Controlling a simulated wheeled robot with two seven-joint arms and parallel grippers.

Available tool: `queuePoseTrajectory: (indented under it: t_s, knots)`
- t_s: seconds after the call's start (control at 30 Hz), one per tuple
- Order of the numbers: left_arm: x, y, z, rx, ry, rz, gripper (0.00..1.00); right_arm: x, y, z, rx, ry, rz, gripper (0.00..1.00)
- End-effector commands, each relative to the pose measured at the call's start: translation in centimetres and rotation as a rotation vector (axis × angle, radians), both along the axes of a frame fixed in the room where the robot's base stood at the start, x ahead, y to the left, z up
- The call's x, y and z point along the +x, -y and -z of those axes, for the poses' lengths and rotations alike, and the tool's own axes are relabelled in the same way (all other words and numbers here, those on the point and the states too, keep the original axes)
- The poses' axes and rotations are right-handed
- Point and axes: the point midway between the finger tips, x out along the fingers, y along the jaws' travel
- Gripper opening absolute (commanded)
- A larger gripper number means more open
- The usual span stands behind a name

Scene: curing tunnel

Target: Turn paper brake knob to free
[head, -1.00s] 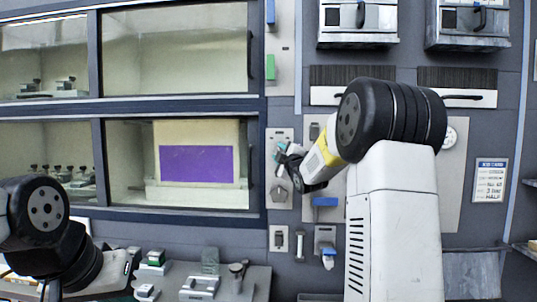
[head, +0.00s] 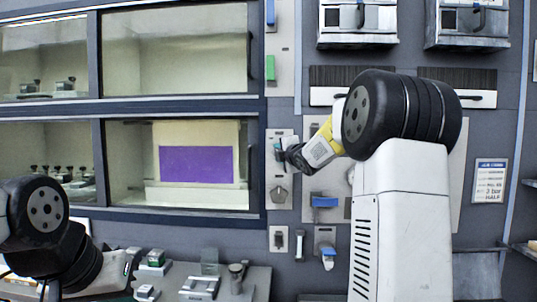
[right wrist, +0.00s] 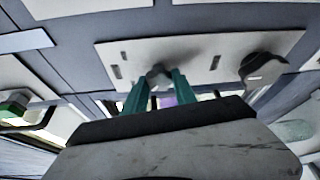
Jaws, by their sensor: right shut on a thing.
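My right gripper (head: 281,152) is at the upper part of a pale panel (head: 288,135) to the right of the lower glass window. In the right wrist view its teal fingers (right wrist: 160,90) are shut on a small grey knob (right wrist: 158,74), one finger on each side. The fingers and wrist hide much of this knob, and no label on it is readable. A second, larger grey knob (head: 278,194) sits below on the same panel, apart from the gripper; it also shows in the right wrist view (right wrist: 263,69). My left gripper is out of view; only its arm shows at lower left.
Behind the glass is a cream block with a purple sheet (head: 196,164). A blue-handled fitting (head: 325,202) is right of the panel. Below are small switch plates (head: 278,238) and a bench with small fixtures (head: 200,285). A notice (head: 490,180) hangs at right.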

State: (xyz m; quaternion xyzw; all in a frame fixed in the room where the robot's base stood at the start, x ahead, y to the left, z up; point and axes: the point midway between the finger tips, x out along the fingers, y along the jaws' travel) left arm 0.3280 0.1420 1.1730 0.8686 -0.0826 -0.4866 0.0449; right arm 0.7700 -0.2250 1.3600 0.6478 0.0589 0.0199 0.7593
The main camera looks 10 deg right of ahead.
Motion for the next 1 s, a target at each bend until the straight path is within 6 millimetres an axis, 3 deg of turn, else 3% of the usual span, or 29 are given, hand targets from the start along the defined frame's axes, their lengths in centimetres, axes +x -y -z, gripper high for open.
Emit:
queuePoseTrajectory:
  t_s: [0.37, 0.4, 0.5, 0.83, 1.0]
  knots:
    - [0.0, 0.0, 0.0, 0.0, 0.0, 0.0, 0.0, 0.0, -0.2, 0.1, -0.007, -0.004, -0.003, 0.0]
    - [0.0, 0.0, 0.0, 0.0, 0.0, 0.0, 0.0, 0.0, -0.2, 0.1, -0.007, -0.004, -0.003, 0.35]
    - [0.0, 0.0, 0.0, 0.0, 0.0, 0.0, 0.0, 0.0, -0.1, 0.1, -0.006, -0.004, -0.003, 0.54]
    - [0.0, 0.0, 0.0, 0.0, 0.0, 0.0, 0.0, -0.1, 0.0, 0.0, -0.005, -0.002, -0.001, 0.55]
    - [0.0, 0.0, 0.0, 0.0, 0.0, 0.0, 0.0, -2.0, 0.2, -0.2, -0.004, -0.002, -0.001, 0.55]
